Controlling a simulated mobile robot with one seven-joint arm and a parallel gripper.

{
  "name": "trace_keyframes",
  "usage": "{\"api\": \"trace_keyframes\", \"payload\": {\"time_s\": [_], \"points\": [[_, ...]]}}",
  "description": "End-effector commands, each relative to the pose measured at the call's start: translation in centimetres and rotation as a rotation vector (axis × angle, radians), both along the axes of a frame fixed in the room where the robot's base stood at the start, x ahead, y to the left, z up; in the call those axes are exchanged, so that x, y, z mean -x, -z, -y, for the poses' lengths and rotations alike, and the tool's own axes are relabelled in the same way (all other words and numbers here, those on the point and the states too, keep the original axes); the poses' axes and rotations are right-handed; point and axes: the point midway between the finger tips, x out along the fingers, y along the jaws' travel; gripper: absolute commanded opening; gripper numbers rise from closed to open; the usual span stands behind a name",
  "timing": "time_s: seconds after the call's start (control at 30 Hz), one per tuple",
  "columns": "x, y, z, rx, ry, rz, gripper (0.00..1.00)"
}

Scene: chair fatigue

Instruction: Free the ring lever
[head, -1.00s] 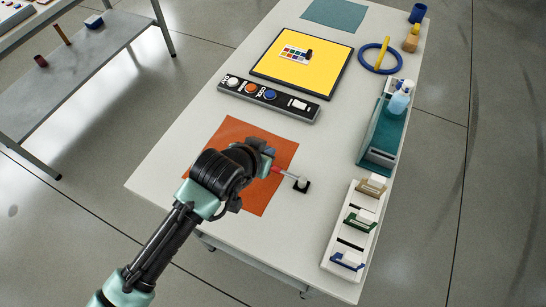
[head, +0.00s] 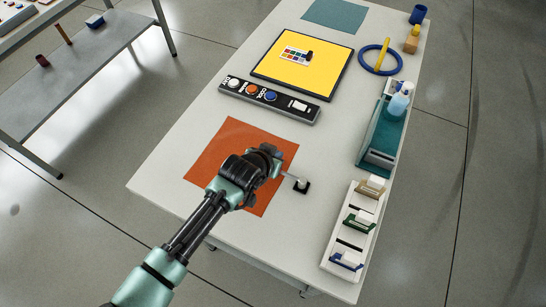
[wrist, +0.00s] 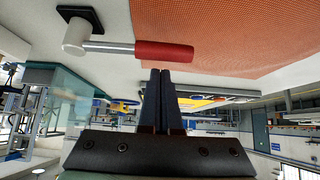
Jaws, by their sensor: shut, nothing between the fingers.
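A small lever has a black base, a white hub (head: 302,184), a silver shaft (head: 289,175) and a red handle (wrist: 164,51). It stands on the white table by the right edge of the orange mat (head: 228,146). In the head view my arm hides the red handle. In the wrist view my gripper (wrist: 162,72) is shut and empty, its tips beside the red handle; I cannot tell whether they touch. A blue ring (head: 364,66) lies at the table's far right with a yellow bar (head: 383,52) across it.
A black panel with knobs (head: 268,97) and a yellow board (head: 325,70) lie beyond the mat. A teal tray (head: 379,140) with a bottle (head: 398,103) and a white rack (head: 335,240) line the right edge. Bare table lies between the mat and the rack.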

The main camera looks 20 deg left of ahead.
Motion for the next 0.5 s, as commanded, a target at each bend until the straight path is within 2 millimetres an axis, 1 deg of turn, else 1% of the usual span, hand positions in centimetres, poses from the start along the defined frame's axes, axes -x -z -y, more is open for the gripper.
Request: {"api": "trace_keyframes", "payload": {"time_s": [0.03,0.2,0.5], "points": [[0.5,-0.1,-0.2,-0.001,-0.002,0.000,0.00],[1.5,0.1,-0.1,-0.001,-0.001,0.000,0.00],[1.7,0.3,0.0,-0.001,0.001,0.001,0.00]]}}
